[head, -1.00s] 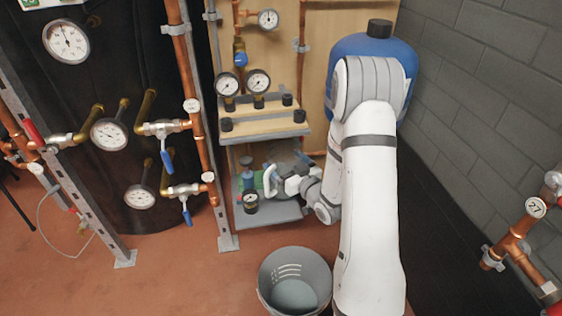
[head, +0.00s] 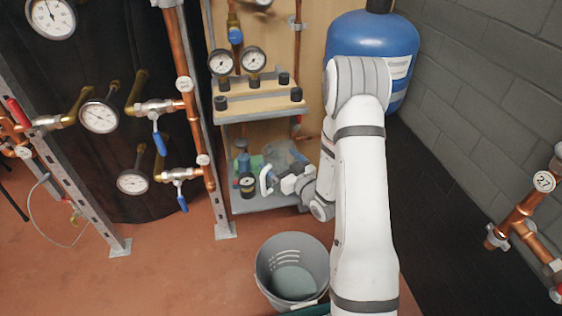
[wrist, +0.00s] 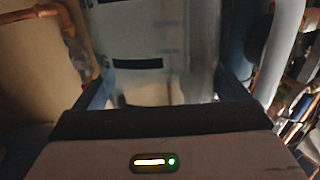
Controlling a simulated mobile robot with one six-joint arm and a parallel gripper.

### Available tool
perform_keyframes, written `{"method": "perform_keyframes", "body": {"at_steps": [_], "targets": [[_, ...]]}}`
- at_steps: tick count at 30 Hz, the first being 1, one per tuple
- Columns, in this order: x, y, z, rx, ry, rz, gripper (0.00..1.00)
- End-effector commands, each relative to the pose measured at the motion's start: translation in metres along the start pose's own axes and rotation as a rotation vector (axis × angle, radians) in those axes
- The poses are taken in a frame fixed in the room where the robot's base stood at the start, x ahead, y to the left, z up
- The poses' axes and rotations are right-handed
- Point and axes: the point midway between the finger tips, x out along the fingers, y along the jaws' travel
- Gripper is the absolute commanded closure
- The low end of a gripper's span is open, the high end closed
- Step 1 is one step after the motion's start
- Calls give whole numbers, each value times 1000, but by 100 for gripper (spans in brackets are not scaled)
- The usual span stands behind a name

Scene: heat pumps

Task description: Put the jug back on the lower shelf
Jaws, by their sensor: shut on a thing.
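The jug (head: 284,154) is a clear, greyish vessel at the lower shelf (head: 262,203), partly hidden behind my gripper (head: 277,182) in the head view. In the wrist view, the clear jug (wrist: 150,62) with dark printed marks fills the space ahead of my gripper. My gripper is shut on the jug; its fingertips and the exact grip are hard to make out. A pale loop, possibly the jug's handle, shows left of my gripper. I cannot tell whether the jug's base touches the shelf.
The upper shelf (head: 256,109) is close above. A grey bucket (head: 291,270) stands on the floor in front. A blue tank (head: 372,48) is behind my arm.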

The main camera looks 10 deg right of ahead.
Motion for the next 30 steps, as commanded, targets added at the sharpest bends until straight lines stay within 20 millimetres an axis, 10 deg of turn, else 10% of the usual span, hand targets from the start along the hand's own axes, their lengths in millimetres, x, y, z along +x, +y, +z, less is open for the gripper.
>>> {"method": "perform_keyframes", "body": {"at_steps": [23,24,30], "targets": [[1,-1,11,0,1,-2,69],[1,-1,11,0,1,-2,4],[1,-1,11,0,1,-2,0]]}}
